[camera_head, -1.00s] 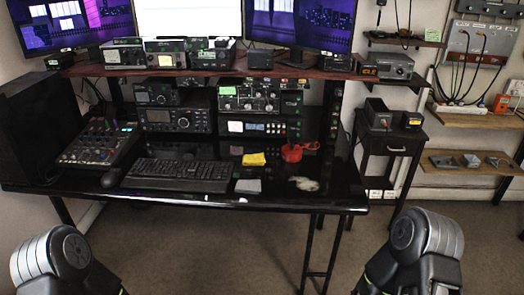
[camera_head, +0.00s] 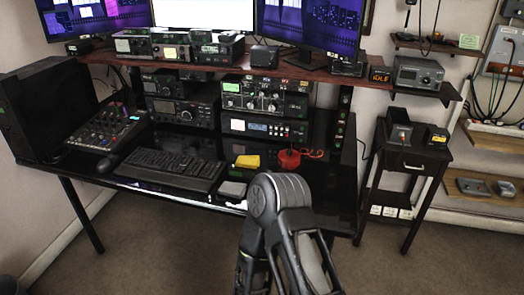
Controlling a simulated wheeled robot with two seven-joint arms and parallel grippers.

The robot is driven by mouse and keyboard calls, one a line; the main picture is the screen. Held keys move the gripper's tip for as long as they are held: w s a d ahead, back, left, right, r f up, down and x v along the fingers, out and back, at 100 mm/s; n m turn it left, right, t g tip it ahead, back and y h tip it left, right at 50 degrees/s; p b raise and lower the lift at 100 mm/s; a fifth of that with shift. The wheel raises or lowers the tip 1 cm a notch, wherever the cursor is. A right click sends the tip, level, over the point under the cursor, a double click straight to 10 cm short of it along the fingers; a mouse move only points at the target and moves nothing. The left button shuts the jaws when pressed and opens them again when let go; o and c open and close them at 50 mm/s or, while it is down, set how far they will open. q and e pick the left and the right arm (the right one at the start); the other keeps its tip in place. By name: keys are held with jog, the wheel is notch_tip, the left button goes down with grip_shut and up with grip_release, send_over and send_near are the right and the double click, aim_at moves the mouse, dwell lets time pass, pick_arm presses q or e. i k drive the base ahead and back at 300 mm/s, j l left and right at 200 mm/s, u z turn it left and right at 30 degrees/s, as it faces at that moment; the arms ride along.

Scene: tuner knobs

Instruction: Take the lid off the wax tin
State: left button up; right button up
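No object in view is clearly a wax tin with a lid. On the glossy black desk (camera_head: 335,190) are a red round object (camera_head: 289,159) with a red cord beside it, a yellow cloth-like piece (camera_head: 247,161) and a small grey flat square object (camera_head: 232,188). They are too small to tell more. One of my arms, apparently the right, rises from the bottom centre, its rounded joint in front of the desk's front edge. It covers part of the desk right of the grey object. Neither gripper is in view.
A keyboard (camera_head: 171,169) and a mixer (camera_head: 105,134) fill the desk's left part. Radio units stand at the back under a shelf (camera_head: 205,67). A small dark side table (camera_head: 409,154) stands right of the desk. Floor is open at the front right.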

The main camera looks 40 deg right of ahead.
aim_at(287, 155)
jog(key=k+l, duration=0.1)
jog(key=l, duration=0.3)
jog(key=k+l+u, duration=0.15)
jog(key=l, duration=0.25)
jog(key=k+l, duration=0.1)
jog(key=l, duration=0.3)
jog(key=k+l+u, duration=0.15)
jog(key=l, duration=0.25)
jog(key=k+l, duration=0.1)
jog(key=l, duration=0.25)
jog(key=k+l+u, duration=0.1)
jog(key=l, duration=0.3)
jog(key=k, duration=0.05)
